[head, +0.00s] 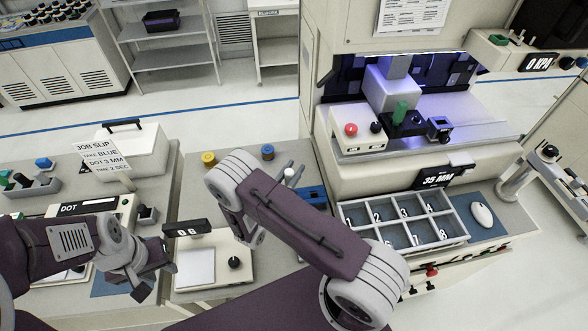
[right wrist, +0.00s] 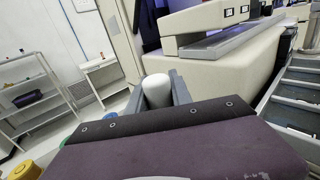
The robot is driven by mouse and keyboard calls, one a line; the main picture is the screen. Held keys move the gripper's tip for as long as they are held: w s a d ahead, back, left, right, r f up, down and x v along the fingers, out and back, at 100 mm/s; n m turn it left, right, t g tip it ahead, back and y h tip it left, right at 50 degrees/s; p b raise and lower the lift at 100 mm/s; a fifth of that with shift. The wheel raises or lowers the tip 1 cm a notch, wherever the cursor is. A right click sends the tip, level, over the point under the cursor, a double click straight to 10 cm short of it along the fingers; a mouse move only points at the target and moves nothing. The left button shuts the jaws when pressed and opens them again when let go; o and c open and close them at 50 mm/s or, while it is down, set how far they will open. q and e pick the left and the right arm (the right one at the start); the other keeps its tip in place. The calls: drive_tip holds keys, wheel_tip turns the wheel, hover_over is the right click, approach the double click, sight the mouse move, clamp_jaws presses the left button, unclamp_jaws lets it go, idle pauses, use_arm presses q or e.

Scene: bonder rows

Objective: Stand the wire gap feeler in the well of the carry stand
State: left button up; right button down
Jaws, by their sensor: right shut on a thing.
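My right gripper (head: 292,176) is shut on a white, round-topped piece, which looks like the handle of the wire gap feeler (head: 289,172). In the right wrist view the feeler (right wrist: 157,91) sits between the two grey fingers, its top up; its lower part is hidden behind the gripper body. A blue block (head: 312,195) lies just right of and below the right gripper and is partly hidden by my arm. It may be the carry stand, but no well can be made out. My left gripper (head: 154,281) is at the lower left, its fingers apart and empty.
A numbered grey compartment tray (head: 458,216) and a white mouse (head: 482,216) are at right. The bonder (head: 470,160) stands behind. A yellow pot (head: 208,158) and a blue pot (head: 268,152) are near the bench's back edge.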

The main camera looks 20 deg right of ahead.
drive_tip(key=shift+f, duration=0.1)
idle(0.5)
drive_tip(key=shift+f+b, duration=2.2)
drive_tip(key=shift+f, duration=0.35)
drive_tip(key=c, duration=1.1)
unclamp_jaws()
